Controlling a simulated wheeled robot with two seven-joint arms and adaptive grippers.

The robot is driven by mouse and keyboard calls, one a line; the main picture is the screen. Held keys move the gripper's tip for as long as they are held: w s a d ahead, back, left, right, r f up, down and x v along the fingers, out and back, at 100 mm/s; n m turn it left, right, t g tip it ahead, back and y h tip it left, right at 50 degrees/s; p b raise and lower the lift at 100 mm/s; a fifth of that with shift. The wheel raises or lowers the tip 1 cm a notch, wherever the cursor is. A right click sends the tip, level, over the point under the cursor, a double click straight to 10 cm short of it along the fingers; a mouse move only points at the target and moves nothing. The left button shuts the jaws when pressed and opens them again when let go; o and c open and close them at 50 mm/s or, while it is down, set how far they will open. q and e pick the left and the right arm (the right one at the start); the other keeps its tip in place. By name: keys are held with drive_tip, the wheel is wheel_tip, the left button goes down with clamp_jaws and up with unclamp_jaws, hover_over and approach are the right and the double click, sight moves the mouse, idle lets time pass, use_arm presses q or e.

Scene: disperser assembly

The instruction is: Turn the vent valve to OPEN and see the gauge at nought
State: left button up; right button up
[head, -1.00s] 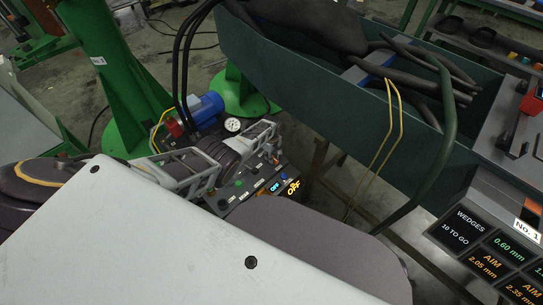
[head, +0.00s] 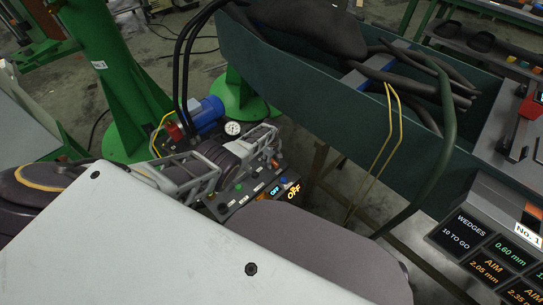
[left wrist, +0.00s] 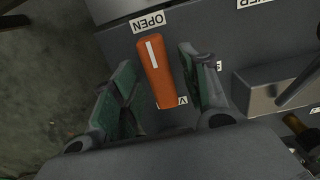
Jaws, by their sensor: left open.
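The orange vent valve handle (left wrist: 163,85) has a white stripe, and its striped end points at the OPEN label (left wrist: 148,22) on the grey panel. My left gripper (left wrist: 155,68) is open, with one finger on each side of the handle. I see a gap on both sides. In the head view, my left gripper (head: 238,162) reaches over the panel, and a bit of orange (head: 275,163) shows by its fingertips. The round white gauge (head: 233,128) stands behind it; its needle is too small to read. My right gripper is out of view.
A blue motor (head: 208,112) and black hoses stand behind the panel. A dark green trough (head: 300,75) lies to the right. In the wrist view, a grey block (left wrist: 262,92) is right of the gripper.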

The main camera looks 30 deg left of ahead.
use_arm(q)
drive_tip(key=shift+r, duration=0.45)
wheel_tip(320, 180, up, 11)
idle(1.4)
idle(0.3)
